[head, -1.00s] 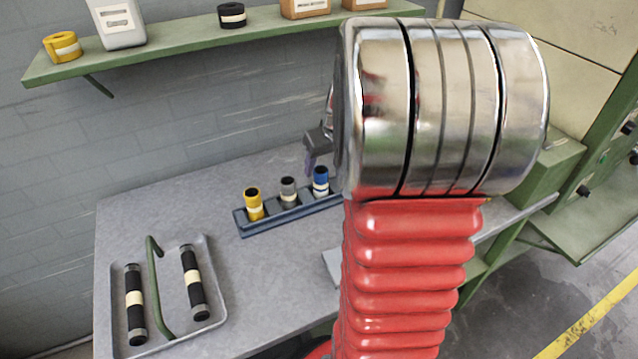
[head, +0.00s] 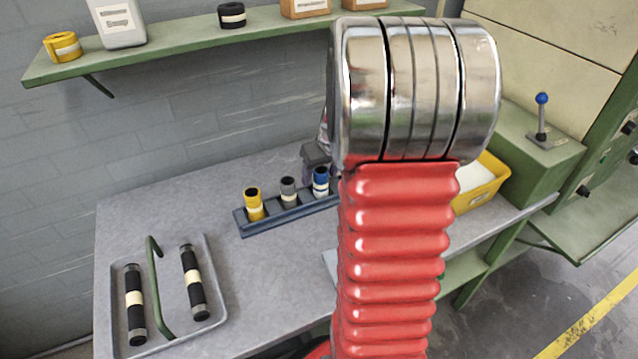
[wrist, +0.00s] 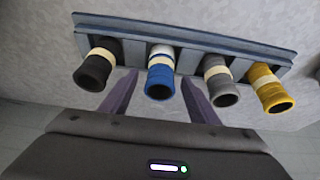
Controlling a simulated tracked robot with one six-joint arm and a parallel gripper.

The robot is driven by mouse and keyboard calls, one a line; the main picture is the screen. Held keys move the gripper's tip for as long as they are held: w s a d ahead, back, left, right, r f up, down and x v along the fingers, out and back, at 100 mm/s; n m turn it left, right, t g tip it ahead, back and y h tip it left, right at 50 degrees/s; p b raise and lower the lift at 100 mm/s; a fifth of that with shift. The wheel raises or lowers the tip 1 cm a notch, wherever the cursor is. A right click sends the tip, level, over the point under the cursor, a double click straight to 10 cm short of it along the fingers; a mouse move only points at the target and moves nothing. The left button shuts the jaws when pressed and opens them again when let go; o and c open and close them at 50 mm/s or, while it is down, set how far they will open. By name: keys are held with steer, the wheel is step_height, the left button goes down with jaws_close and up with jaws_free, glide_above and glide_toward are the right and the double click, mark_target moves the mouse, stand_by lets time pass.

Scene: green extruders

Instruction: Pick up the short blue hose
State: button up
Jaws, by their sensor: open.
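The short blue hose (head: 320,183), with a white band, stands in the dark blue rack (head: 262,227) on the grey table. It also shows in the wrist view (wrist: 159,80), between the two purple fingers of my gripper (wrist: 160,88). The fingers are open, one on each side of the hose, and no contact is visible. In the head view my gripper (head: 316,158) is right at the blue hose's top, partly hidden behind my arm. A grey hose (head: 289,190) and a yellow hose (head: 253,204) stand left of it there. A black hose (wrist: 97,65) shows in the wrist view.
A grey tray (head: 218,300) with two long black hoses and a green handle lies at the front left. A yellow bin (head: 490,185) stands at the right. A green shelf (head: 170,50) runs along the wall above. The table's middle is clear.

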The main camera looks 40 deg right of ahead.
steer(key=shift+c, duration=0.5)
steer(key=c, duration=1.2)
step_height(320, 180, up, 10)
steer(key=shift+r, duration=0.1)
steer(key=shift+s, duration=0.1)
